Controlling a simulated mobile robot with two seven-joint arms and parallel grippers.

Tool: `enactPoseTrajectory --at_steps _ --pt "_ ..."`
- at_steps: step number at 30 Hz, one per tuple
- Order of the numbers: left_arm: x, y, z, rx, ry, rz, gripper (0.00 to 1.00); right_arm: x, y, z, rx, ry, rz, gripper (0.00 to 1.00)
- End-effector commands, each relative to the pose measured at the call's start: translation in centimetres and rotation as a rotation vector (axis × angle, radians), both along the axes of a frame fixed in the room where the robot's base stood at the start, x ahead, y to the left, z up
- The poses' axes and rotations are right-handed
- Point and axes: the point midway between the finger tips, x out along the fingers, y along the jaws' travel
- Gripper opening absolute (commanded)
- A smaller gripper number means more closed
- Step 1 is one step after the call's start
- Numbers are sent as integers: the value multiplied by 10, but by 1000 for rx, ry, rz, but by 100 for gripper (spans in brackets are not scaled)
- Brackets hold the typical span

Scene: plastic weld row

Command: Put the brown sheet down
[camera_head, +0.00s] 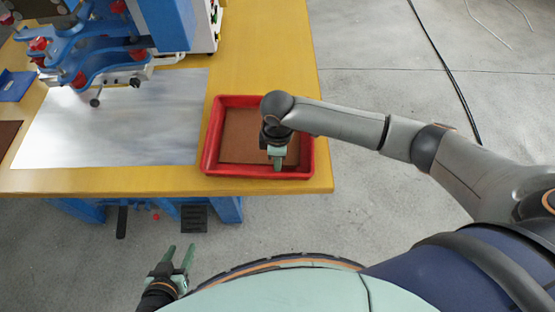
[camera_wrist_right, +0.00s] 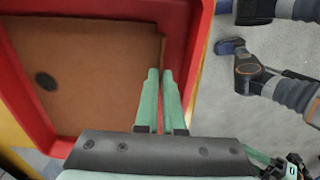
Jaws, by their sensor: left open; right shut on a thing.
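The brown sheet (camera_head: 243,135) is in the red tray (camera_head: 211,135) on the yellow table. In the right wrist view the sheet (camera_wrist_right: 90,80) spans much of the tray floor, with a dark round spot on it. My right gripper (camera_head: 277,163) points down into the tray, over the sheet's near edge. Its green fingers (camera_wrist_right: 162,75) are close together at the sheet's edge, shut on it. Whether the sheet rests fully on the tray floor is hard to tell. My left gripper (camera_head: 182,255) is open and empty, low in front of the table.
A shiny metal plate (camera_head: 120,130) covers the table left of the tray. A blue machine with red knobs (camera_head: 100,40) stands behind it. Another brown piece (camera_head: 8,133) lies at the left edge. The table's right edge is close to the tray, with open floor beyond.

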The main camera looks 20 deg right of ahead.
Motion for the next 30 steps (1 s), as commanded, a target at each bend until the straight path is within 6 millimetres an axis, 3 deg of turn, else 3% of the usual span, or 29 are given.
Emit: enactPoseTrajectory --at_steps 8,17,26,30 --pt "0 0 0 0 0 0 50 0 0 -1 0 -1 0 0" --pt "0 0 0 0 0 0 50 0 0 -2 0 0 0 36" --pt "0 0 0 0 0 0 50 0 0 1 0 -1 0 36" --pt "0 0 3 0 0 0 50 1 1 19 2 -3 1 36"
